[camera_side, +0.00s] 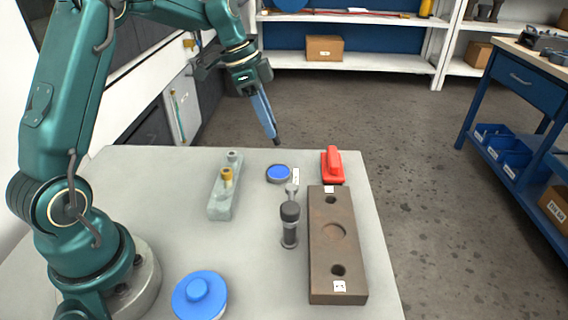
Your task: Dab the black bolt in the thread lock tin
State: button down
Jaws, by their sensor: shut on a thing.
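The thread lock tin (279,173) is a small round dark tin with a blue surface inside, near the far edge of the table. My gripper (272,130) points down with long blue fingers above and slightly left of the tin. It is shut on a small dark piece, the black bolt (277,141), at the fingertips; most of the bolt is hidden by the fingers. The bolt is raised clear of the tin.
A grey rack (218,205) with a brass bolt (226,176) stands left. A brown block with holes (321,275), a black-topped cylinder (289,225) and a red-handled piece (332,168) stand right. A blue knobbed disc (200,297) is in front. White labels mark some items.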

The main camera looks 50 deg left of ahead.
jog(key=shift+d+f, duration=0.2)
jog(key=shift+f, duration=2.85)
jog(key=shift+f, duration=0.65)
jog(key=shift+r, duration=3.6)
